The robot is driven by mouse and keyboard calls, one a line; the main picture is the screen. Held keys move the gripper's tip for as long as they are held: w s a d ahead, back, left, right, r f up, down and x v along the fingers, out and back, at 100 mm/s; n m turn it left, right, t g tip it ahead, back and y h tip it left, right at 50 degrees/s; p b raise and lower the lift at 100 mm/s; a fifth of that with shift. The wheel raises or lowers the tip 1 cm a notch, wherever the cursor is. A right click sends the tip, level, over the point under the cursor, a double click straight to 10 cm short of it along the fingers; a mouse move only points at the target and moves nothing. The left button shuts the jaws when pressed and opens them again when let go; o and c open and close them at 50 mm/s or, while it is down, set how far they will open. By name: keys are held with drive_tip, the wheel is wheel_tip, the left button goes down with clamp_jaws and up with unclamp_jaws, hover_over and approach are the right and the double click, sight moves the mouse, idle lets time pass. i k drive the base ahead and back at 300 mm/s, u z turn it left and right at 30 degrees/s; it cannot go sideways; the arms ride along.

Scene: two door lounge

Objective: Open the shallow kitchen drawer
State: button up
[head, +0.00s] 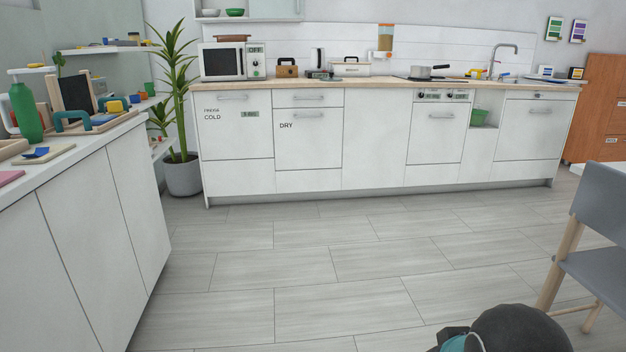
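A shallow white drawer (308,99) with a bar handle is at the top of the cabinet column marked "DRY", under the wooden counter, across the room. Its front sits flush and looks closed. Below it is a taller "DRY" front (310,150) with its own handle. To the left is a tall front marked "COLD" (237,135). Part of my arm shows as a dark rounded shape at the bottom right. My gripper's fingers are not visible, and the drawer is far from that arm part.
Grey tiled floor (300,265) is clear before the kitchen cabinets. A white sideboard (85,235) stands at the left, with a potted plant (182,170) beyond it. A grey chair (590,240) stands at the right. A microwave (222,62) is on the counter.

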sight(305, 93)
drive_tip(key=u, duration=0.25)
drive_tip(key=i, duration=3.75)
drive_tip(key=z, duration=0.3)
